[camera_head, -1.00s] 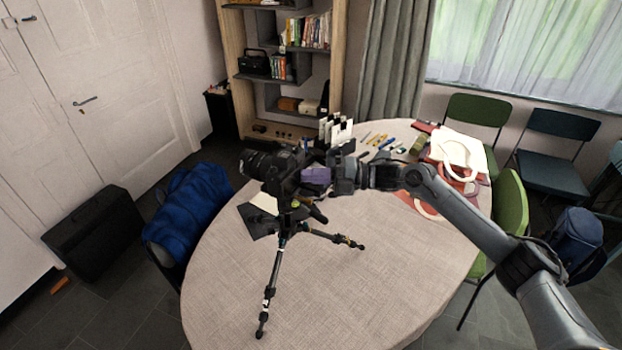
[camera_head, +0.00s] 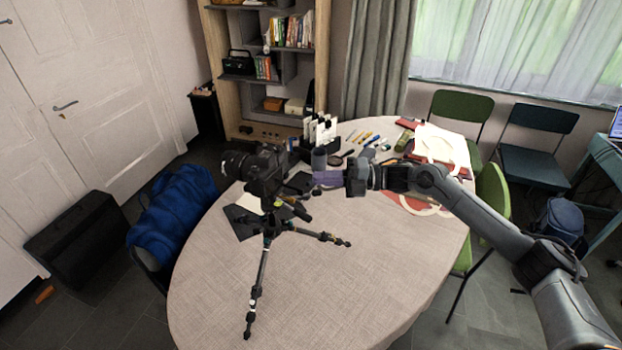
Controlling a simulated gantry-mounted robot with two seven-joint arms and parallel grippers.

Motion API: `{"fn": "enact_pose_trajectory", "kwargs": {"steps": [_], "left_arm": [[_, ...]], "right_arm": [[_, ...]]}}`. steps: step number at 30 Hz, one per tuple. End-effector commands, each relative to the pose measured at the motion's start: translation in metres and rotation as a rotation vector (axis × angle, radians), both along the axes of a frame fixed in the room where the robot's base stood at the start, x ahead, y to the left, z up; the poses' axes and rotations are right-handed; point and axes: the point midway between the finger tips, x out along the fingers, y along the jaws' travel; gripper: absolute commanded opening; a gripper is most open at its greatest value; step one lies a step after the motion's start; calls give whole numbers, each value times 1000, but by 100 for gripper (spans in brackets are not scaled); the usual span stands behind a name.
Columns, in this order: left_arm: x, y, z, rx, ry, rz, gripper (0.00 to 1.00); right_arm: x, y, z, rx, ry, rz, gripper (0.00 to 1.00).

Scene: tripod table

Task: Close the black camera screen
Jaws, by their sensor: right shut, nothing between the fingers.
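A black camera (camera_head: 262,172) with its lens facing left is mounted on a tripod (camera_head: 262,268) on the round table (camera_head: 330,290). The camera's screen is hard to make out against the dark body; a dark flat piece (camera_head: 300,182) shows at its right side, and I cannot tell how far the screen is open. My right gripper (camera_head: 318,178) is shut and empty just right of the camera, its fingers pointing left towards it. A small gap seems to lie between the fingers and the camera body. My left gripper is not in view.
A dark holder with white cards (camera_head: 320,132), pens (camera_head: 362,138) and papers (camera_head: 440,145) lie at the back of the table. A dark sheet (camera_head: 240,222) lies by the tripod. The front of the table is clear. Green chairs (camera_head: 492,205) stand at the right.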

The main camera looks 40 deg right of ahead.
Motion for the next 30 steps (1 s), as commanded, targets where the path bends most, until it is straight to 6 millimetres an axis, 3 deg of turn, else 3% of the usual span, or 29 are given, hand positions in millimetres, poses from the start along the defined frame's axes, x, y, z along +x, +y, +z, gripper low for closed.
{"fn": "enact_pose_trajectory", "kwargs": {"steps": [6, 12, 21, 25, 30], "left_arm": [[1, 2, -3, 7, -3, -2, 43], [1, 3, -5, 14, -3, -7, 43], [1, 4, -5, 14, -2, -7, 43], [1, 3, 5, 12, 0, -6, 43], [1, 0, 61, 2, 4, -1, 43]], "right_arm": [[-18, -34, -1, -2, 2, -1, 0], [-26, -51, 0, 4, 6, -1, 0], [-14, -62, -1, 146, 225, -96, 0], [3, -48, 17, 323, 353, -169, 0], [12, -13, 38, 694, 570, -248, 0]]}}
